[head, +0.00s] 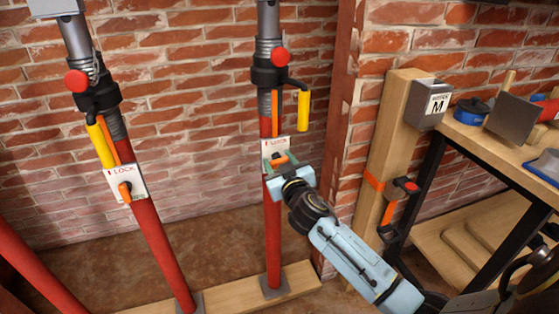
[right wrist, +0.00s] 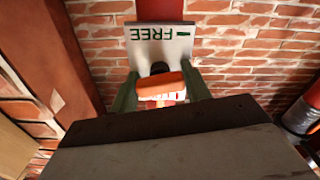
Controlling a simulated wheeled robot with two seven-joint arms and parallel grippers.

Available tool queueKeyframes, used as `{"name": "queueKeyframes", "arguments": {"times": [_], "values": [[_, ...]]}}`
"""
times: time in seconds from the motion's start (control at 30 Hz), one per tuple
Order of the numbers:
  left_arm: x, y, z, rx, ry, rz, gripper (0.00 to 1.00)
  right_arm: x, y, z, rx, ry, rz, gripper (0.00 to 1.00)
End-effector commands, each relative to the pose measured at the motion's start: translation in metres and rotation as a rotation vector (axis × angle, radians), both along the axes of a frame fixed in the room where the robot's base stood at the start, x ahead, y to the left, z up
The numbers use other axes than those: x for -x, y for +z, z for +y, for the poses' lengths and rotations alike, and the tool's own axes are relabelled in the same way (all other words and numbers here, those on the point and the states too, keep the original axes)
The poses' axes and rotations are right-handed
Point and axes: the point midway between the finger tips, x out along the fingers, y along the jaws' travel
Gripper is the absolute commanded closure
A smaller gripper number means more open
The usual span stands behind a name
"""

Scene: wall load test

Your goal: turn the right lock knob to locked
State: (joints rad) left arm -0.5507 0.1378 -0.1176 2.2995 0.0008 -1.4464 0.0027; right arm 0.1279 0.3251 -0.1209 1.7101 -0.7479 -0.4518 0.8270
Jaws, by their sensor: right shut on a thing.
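The right lock knob is orange (right wrist: 166,84) and sits on a white plate (right wrist: 160,42) on the right red prop. In the right wrist view the plate is upside down and reads FREE; in the head view LOCK shows at its top (head: 274,143). My right gripper (head: 281,161) is at this plate, its green fingers on either side of the knob and shut on it. In the right wrist view the knob's handle lies roughly across the picture, between the fingertips (right wrist: 163,86). Part of the plate is hidden by the gripper. My left gripper is not in view.
The left prop (head: 160,235) has its own LOCK plate with an orange knob (head: 125,192). A yellow handle (head: 303,111) hangs above the right plate. A brick wall stands behind. A wooden post (head: 385,150) and workbench (head: 490,150) stand at the right.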

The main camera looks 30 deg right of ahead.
Motion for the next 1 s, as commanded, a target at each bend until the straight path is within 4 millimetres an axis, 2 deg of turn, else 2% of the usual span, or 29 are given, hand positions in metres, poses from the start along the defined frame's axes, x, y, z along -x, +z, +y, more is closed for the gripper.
{"name": "queueKeyframes", "arguments": {"times": [0.6,1.0], "values": [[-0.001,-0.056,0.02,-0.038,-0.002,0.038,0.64,0.0,0.001,0.0,0.566,0.0,0.137,0.76],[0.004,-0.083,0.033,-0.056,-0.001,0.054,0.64,0.0,0.001,0.0,0.933,0.001,0.226,0.76]]}}
